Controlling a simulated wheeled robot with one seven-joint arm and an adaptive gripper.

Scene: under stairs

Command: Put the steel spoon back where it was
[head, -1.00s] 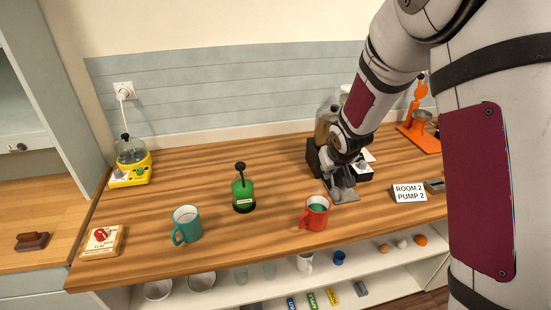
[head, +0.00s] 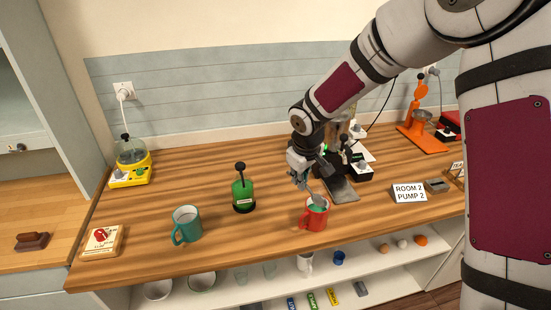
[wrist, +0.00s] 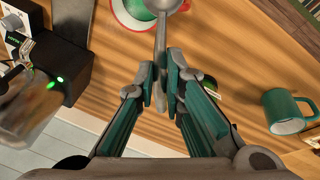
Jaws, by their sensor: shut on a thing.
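My gripper (head: 304,180) is shut on the handle of the steel spoon (wrist: 161,38), which also shows in the head view (head: 317,199). The spoon's bowl end points away from the fingers and overlaps the opening of the red mug (head: 313,219). I cannot tell whether the bowl is inside the mug or just above it.
A teal mug (head: 187,224) and a green pump-topped jar (head: 242,194) stand to the left. A dark grey plate (head: 343,190) lies just right of my gripper, before a black-based machine (head: 361,172). A sign (head: 409,193) is farther right. Bare counter lies between jar and red mug.

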